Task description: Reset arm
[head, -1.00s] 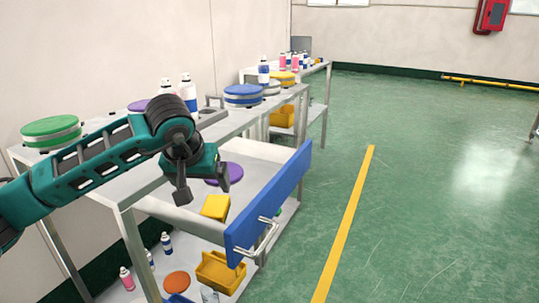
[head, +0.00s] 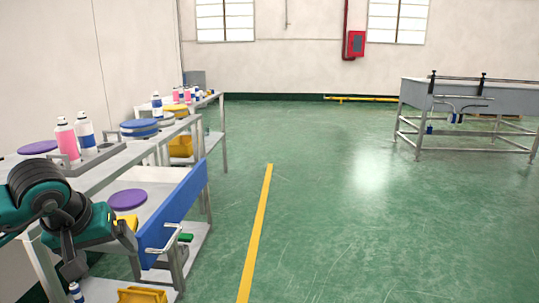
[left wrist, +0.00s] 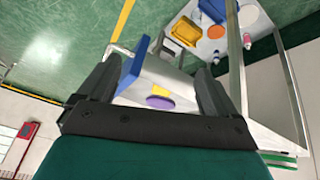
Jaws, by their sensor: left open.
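My left arm comes in from the left in the head view. My left gripper (head: 100,250) is open and empty, in front of the workbench and left of the drawer's blue front (head: 172,218). In the left wrist view, the two dark fingers of the gripper (left wrist: 157,88) are spread apart with nothing between them. The open drawer, with a purple disc (left wrist: 159,102) in it, shows beyond them. My right gripper is in neither view.
The pulled-out drawer juts into the aisle, its metal handle (head: 165,240) outermost. Pink and blue-white cans (head: 86,134) stand on the bench. A yellow bin (head: 142,295) is on the lower shelf. The green floor right of the yellow line (head: 256,230) is clear up to a grey table (head: 460,98).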

